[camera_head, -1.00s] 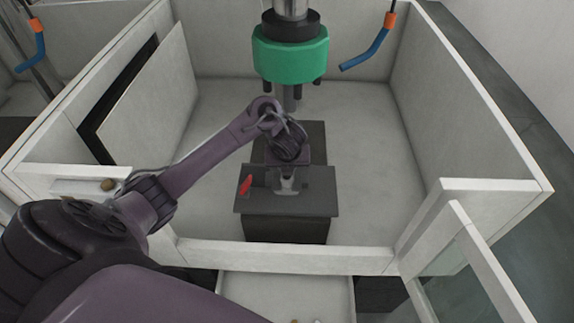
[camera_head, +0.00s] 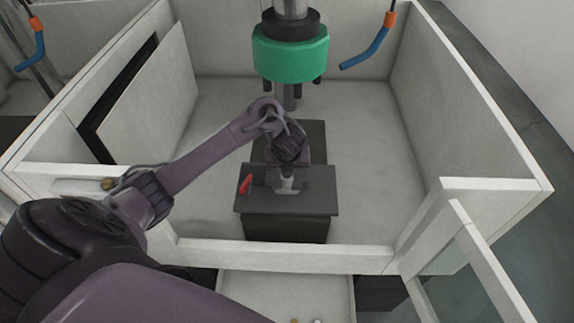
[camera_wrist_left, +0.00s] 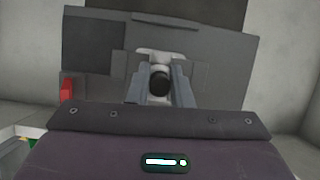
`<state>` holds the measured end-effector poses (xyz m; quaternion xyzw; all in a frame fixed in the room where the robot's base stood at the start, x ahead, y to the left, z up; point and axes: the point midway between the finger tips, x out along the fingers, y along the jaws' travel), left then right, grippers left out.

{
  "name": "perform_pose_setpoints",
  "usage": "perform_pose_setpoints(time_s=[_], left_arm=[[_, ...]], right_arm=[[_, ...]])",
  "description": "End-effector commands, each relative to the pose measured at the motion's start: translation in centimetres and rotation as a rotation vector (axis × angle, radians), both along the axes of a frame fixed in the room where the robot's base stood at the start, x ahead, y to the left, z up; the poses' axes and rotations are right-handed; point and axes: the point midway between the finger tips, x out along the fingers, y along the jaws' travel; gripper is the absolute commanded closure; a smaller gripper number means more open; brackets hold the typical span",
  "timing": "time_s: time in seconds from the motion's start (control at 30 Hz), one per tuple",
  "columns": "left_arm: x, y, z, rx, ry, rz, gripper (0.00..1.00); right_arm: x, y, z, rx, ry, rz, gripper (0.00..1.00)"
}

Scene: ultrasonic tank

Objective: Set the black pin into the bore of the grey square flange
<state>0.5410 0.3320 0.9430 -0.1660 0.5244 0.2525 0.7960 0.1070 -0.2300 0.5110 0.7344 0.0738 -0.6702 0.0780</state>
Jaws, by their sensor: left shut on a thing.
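In the left wrist view, the black pin (camera_wrist_left: 160,83) shows as a dark round end between the two grey fingers of my left gripper (camera_wrist_left: 158,76). The gripper is shut on the pin. A pale grey piece, seemingly the square flange (camera_wrist_left: 167,56), lies just beyond the fingers on a dark block. In the head view, my left gripper (camera_head: 286,181) points down over the middle of this block, and the pin is hidden there. The bore is hidden, and I cannot tell whether the pin touches the flange or is inside it. My right gripper is not in view.
The dark stepped block (camera_head: 316,203) stands inside a white-walled tank (camera_head: 378,150). A red piece (camera_head: 246,185) is at the block's left. A green tool head (camera_head: 290,54) hangs above. An open glass door (camera_head: 462,280) is at the front right.

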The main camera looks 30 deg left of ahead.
Motion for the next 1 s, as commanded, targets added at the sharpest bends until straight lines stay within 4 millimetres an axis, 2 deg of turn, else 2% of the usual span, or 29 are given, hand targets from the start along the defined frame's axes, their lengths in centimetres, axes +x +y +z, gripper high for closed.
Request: perform_pose_setpoints(time_s=[0.9, 0.93, 1.0], left_arm=[[0.01, 0.0, -0.35, 0.0, 0.0, 0.0, 1.0], [0.02, 0.0, -0.34, 0.001, -0.001, 0.0, 0.79], [0.01, 0.0, -0.35, 0.0, 0.0, 0.0, 0.69]], right_arm=[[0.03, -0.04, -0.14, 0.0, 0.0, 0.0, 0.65], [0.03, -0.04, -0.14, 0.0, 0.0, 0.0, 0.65], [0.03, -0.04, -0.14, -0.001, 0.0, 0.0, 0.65]])
